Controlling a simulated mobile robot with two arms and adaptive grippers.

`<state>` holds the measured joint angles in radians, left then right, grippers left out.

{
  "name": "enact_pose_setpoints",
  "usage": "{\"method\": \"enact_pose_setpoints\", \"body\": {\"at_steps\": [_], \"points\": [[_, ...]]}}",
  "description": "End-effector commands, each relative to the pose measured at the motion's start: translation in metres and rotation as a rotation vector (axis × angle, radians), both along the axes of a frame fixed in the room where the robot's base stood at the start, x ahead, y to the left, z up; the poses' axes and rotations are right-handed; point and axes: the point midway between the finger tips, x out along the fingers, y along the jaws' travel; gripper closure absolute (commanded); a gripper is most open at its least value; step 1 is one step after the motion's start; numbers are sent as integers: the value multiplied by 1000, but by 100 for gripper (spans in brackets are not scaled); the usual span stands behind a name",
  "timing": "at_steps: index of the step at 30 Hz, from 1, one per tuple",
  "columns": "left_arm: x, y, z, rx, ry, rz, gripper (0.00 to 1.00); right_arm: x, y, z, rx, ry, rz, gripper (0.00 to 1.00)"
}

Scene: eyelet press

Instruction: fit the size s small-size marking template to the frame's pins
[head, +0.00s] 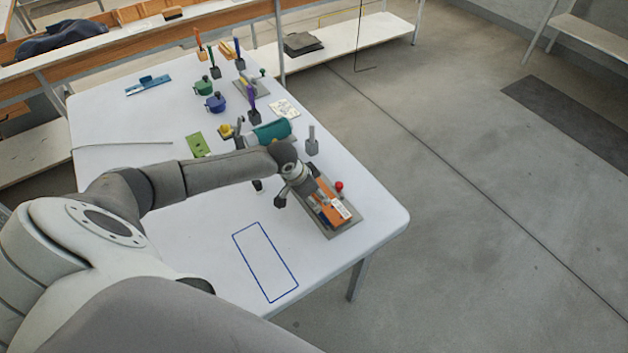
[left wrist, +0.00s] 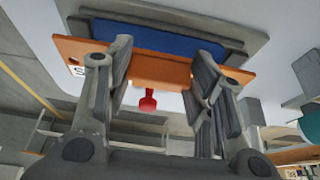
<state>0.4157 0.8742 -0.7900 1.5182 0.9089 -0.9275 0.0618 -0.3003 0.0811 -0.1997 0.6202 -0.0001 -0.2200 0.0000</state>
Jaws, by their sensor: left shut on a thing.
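The small-size template is an orange plate (head: 325,196) marked with an S on a white label (left wrist: 76,71); the plate (left wrist: 160,70) lies across the left wrist view. My left gripper (left wrist: 160,82) is shut on it, with a finger on either side. In the head view the gripper (head: 300,186) is over the frame's grey base (head: 350,224) near the table's right edge. A blue part (left wrist: 160,38) of the frame shows behind the plate. The pins are hidden or too small to tell, so I cannot tell whether the plate is seated. My right gripper is not in view.
A green plate (head: 196,145) lies further left. The blue-outlined rectangle (head: 265,262) at the front is empty.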

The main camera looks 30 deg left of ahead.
Motion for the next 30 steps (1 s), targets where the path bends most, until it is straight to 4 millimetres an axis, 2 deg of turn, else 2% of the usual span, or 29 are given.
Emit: {"method": "enact_pose_setpoints", "body": {"at_steps": [30], "points": [[0, 0, -3, 0, 0, 0, 79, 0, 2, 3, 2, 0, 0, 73]]}}
